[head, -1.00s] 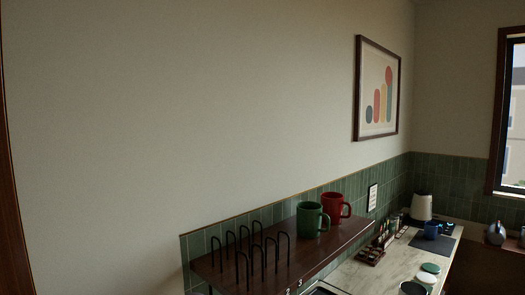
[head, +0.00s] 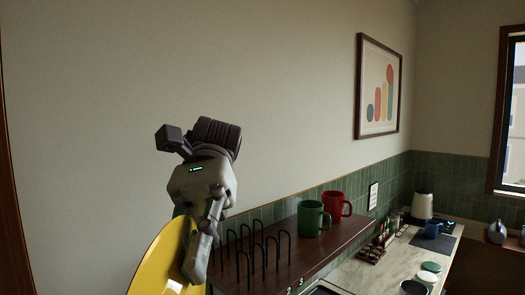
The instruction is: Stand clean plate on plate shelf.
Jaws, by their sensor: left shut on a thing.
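My left gripper (head: 205,245) is shut on the rim of a yellow plate (head: 160,264) in the lower left of the head view. The plate is tilted up on edge, and its lower part is cut off by the frame. The plate shelf (head: 335,239) is a dark wooden board on the wall with a rack of black wire loops (head: 264,256) on its left end. The gripper and plate are just left of the rack in the picture and cover part of its left side. I cannot tell the gap in depth. My right gripper is not in view.
A green mug (head: 312,219) and a red mug (head: 337,205) stand on the shelf right of the rack. A framed picture (head: 378,88) hangs above.

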